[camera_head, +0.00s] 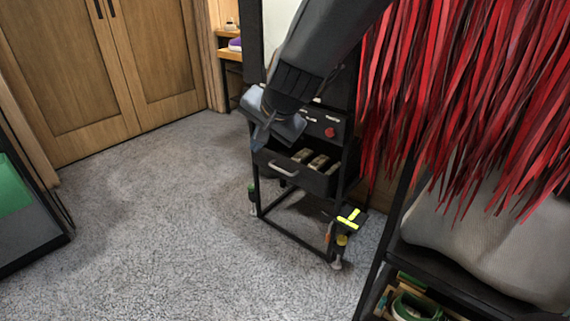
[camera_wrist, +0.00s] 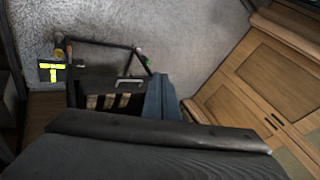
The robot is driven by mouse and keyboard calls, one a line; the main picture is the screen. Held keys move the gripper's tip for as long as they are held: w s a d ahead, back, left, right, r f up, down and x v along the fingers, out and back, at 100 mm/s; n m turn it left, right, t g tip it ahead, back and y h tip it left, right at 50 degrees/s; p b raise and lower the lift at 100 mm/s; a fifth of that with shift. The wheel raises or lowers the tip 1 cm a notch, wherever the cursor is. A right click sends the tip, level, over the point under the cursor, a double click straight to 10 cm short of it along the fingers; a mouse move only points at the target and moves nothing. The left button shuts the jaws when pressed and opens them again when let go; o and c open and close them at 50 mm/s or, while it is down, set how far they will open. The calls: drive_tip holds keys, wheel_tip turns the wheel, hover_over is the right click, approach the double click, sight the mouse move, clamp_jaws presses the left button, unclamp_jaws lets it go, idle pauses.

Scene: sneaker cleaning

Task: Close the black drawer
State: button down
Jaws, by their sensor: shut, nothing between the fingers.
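The black drawer (camera_head: 274,172) is pulled partly out of a black metal-framed stand in the head view, with a light handle on its front. Several light-coloured items lie inside it. In the wrist view the drawer (camera_wrist: 117,88) shows with its handle toward the top. My gripper (camera_head: 262,137) is shut and empty, pointing down just above and left of the drawer's front in the head view. In the wrist view my gripper (camera_wrist: 162,90) shows bluish beside the drawer's right side. I cannot tell whether it touches the drawer.
A panel with a red knob (camera_head: 330,132) sits above the drawer. Yellow-marked tools (camera_head: 350,217) hang at the stand's right leg. Red strips (camera_head: 450,90) hang at the right above a bench. Grey carpet (camera_head: 150,230) is clear at left, before wooden doors (camera_head: 100,80).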

drive_tip(key=w+a+f+m+t+h+b, duration=0.1)
drive_tip(key=w+a+f+m+t, duration=0.15)
drive_tip(key=w, duration=0.45)
drive_tip(key=w+a+f+m+t+h+b, duration=0.1)
drive_tip(key=w+a+f+m, duration=0.1)
drive_tip(key=w+a+m, duration=0.3)
drive_tip(key=m+t+h+b, duration=0.2)
drive_tip(key=m+h+b, duration=0.3)
drive_tip(key=m+h, duration=0.7)
approach(290, 160)
drive_tip(key=shift+m+y, duration=0.4)
drive_tip(key=shift+m, duration=0.25)
drive_tip(key=b+x, duration=0.3)
drive_tip(key=x, duration=0.2)
drive_tip(key=shift+s+d+f, duration=0.1)
drive_tip(key=shift+w+d, duration=0.35)
drive_tip(key=shift+w, duration=0.15)
